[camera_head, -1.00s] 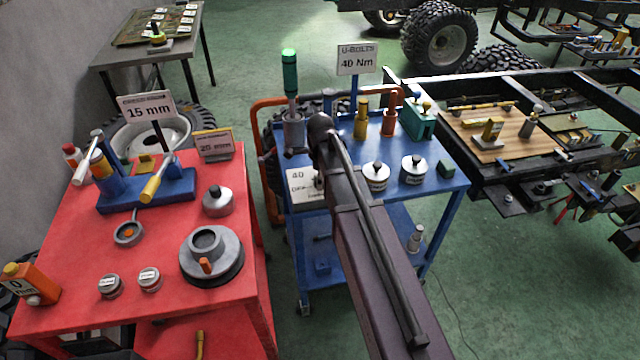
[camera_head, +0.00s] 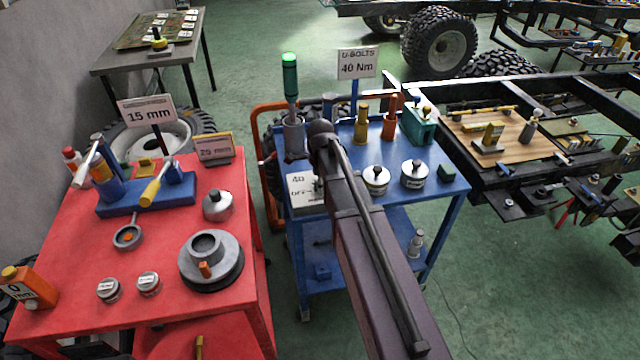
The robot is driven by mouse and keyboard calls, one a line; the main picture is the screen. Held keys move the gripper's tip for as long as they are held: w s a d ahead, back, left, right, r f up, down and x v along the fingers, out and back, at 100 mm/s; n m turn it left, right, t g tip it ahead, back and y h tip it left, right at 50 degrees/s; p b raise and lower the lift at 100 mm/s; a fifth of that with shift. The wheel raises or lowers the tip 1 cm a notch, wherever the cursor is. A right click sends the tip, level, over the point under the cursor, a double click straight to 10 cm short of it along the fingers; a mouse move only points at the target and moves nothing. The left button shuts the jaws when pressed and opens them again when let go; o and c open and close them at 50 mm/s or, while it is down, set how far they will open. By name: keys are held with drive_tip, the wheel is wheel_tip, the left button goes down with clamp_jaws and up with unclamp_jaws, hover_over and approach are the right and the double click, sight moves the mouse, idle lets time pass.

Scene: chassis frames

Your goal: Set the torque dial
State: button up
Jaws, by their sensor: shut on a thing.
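A pale box (camera_head: 300,203) marked "40" and "OFF" sits at the near left of the blue cart. A small grey knob-like part (camera_head: 318,184) shows on it, partly covered by my arm. I cannot make out a pointer or exact setting. A sign (camera_head: 357,63) reading "U-BOLTS 40 Nm" stands on a blue post at the cart's back. My dark arm comes up from the lower right and ends over the box's right side. My gripper is hidden behind the arm, so its contact with the dial cannot be seen.
The blue cart (camera_head: 447,190) also bears a green-topped tower (camera_head: 290,78), two round labelled tins (camera_head: 376,181) and orange and yellow tools. A red table (camera_head: 70,245) with a "15 mm" sign (camera_head: 148,111) stands at left. A narrow floor gap separates them.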

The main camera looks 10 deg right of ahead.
drive_tip(key=shift+n, duration=0.5)
drive_tip(key=n, duration=1.1)
drive_tip(key=shift+s, duration=0.1)
idle(0.4)
drive_tip(key=o, duration=1.2)
drive_tip(key=shift+c, duration=0.2)
drive_tip(key=shift+m, duration=0.3)
